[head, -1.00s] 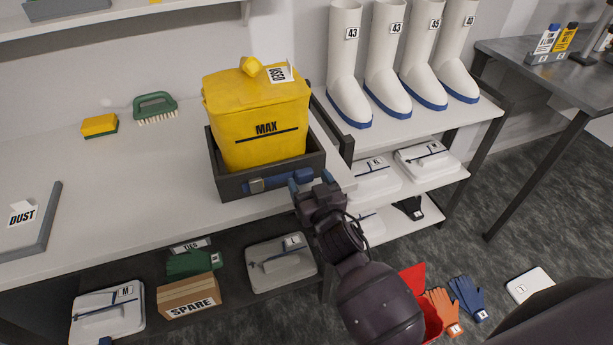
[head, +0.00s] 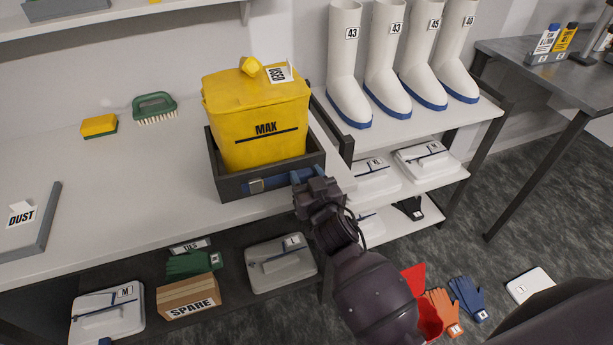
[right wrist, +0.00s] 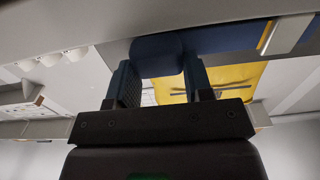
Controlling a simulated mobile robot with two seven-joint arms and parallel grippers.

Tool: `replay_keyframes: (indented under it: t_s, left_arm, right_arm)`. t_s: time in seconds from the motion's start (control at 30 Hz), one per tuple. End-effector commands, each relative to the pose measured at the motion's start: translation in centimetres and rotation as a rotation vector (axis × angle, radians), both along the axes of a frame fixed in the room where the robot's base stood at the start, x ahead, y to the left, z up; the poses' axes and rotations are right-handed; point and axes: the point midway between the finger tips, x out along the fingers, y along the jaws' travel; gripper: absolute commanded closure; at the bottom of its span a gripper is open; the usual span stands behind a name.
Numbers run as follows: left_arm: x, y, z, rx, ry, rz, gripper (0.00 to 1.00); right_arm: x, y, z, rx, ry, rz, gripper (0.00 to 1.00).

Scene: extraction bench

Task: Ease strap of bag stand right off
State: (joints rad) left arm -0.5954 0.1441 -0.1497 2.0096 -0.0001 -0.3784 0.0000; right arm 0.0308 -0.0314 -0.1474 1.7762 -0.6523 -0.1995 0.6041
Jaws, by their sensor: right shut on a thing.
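The bag stand (head: 232,189) is a dark grey open frame on the bench. A yellow bag (head: 262,140) marked MAX, with a USED tag on top, stands in it. A blue strap (head: 277,181) with a metal buckle (head: 256,187) runs along the stand's front. My right gripper (head: 302,178) is at the front right corner of the stand, shut on the strap's right end. In the right wrist view, the rounded blue strap end (right wrist: 157,50) sits between the two fingers. The gripper hides part of that end in the head view. My left gripper is out of view.
White boots (head: 398,70) and packs (head: 427,160) fill the rack on the right. A brush (head: 155,107), a sponge (head: 99,126) and a DUST tray (head: 35,220) lie on the bench. A SPARE box (head: 189,297) is below. The bench left of the stand is mostly clear.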

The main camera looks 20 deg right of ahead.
Motion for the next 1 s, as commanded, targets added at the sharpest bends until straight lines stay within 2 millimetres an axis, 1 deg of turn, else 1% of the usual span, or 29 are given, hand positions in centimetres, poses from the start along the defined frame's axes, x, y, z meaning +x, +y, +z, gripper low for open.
replay_keyframes:
  t_s: [0.17, 0.4, 0.5, 0.77, 0.8, 0.93, 1.0]
  left_arm:
    - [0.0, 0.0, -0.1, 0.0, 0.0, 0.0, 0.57]
    - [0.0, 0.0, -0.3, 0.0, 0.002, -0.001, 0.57]
    - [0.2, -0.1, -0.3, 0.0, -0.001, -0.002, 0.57]
    - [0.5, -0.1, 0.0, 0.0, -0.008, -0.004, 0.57]
    - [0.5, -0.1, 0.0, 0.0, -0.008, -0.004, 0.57]
    - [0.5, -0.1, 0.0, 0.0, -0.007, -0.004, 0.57]
    - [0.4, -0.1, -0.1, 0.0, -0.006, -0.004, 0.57]
  right_arm:
    - [0.0, 0.3, 0.0, 0.001, 0.0, 0.0, 0.96]
    - [-0.1, 2.4, -0.1, 0.004, 0.002, 0.0, 0.96]
    - [-0.1, 3.0, -0.1, 0.002, 0.001, 0.0, 0.96]
    - [-0.1, 3.1, 0.0, 0.0, 0.001, 0.0, 0.96]
    - [-0.1, 3.1, 0.0, 0.0, 0.001, 0.0, 0.49]
    - [-0.1, 3.0, 0.0, 0.0, 0.0, 0.0, 0.29]
    - [-0.1, 3.0, 0.0, 0.0, 0.0, 0.0, 0.28]
